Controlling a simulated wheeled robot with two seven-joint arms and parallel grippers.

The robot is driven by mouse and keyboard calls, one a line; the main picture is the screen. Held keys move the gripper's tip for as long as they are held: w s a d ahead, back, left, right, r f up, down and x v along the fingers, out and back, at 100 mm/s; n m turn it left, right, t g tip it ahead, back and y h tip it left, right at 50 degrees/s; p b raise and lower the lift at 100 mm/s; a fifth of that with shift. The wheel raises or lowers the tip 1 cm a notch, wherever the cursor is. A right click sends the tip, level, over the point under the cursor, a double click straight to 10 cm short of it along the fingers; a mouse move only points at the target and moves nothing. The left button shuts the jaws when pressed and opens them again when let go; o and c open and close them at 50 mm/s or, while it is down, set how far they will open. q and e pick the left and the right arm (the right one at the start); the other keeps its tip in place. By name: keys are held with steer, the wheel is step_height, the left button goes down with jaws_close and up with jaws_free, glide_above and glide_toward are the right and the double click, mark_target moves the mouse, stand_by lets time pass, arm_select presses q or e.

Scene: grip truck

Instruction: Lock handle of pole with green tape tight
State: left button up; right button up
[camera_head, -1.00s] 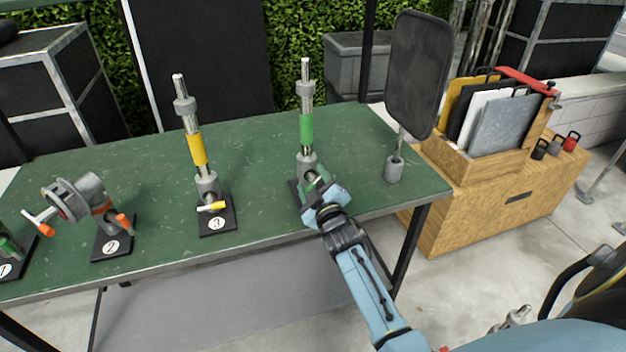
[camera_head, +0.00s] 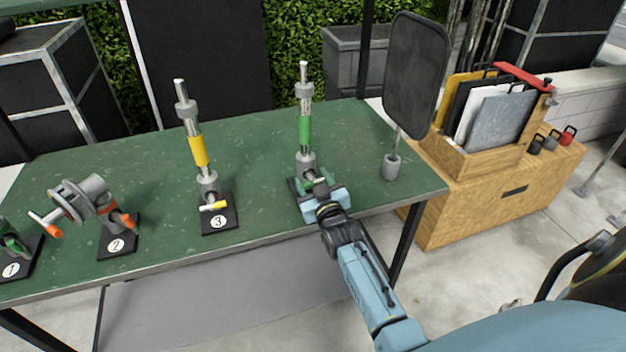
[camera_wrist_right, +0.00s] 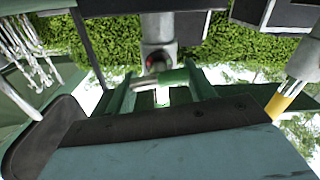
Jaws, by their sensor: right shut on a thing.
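The pole with green tape (camera_head: 304,130) stands upright on a dark base near the right part of the green table. My right gripper (camera_head: 318,184) is at the foot of this pole, in front of its lower collar. In the right wrist view the grey collar (camera_wrist_right: 158,40) is ahead, and the green handle (camera_wrist_right: 172,77) lies between the green fingers of my right gripper (camera_wrist_right: 165,95). The gripper is shut on the handle, and its fingers hide part of it. My left gripper is not in view.
The yellow-taped pole (camera_head: 197,150) on base 3 stands to the left. Clamp 2 (camera_head: 95,195) lies farther left. A black flag (camera_head: 416,75) stands in a grey holder to the right. A wooden crate (camera_head: 455,160) is beside the table (camera_head: 250,150).

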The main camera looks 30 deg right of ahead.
stand_by(0.4)
steer(key=o, duration=1)
steer(key=p+v, duration=0.1)
steer(key=v, duration=1.2)
steer(key=shift+s+a, duration=0.15)
steer(key=s+a+f+n+g+y, duration=0.1)
steer(key=s+a+f+g, duration=0.15)
steer(key=f, duration=0.65)
steer(key=s+a+f+g+y, duration=0.2)
steer(key=a+f, duration=0.1)
steer(key=f, duration=0.5)
steer(key=s+a+f+n+g+y, duration=0.1)
steer(key=s+a+f+g, duration=0.1)
steer(key=s+f, duration=0.5)
steer(key=s+a+f+g, duration=0.2)
steer(key=s+f+g, duration=0.15)
steer(key=f, duration=0.45)
steer(key=s+d+f+g, duration=0.1)
steer(key=s+f+g, duration=0.1)
steer(key=s, duration=0.6)
steer(key=s+d+f+g, duration=0.1)
steer(key=s+f+g, duration=0.1)
steer(key=s+f, duration=0.3)
steer(key=s+d+f+n+g+b, duration=0.1)
steer(key=s+f, duration=0.3)
steer(key=s, duration=0.7)
steer(key=shift+s+d+g, duration=0.25)
steer(key=shift+d+g, duration=0.05)
steer(key=shift+g, duration=0.5)
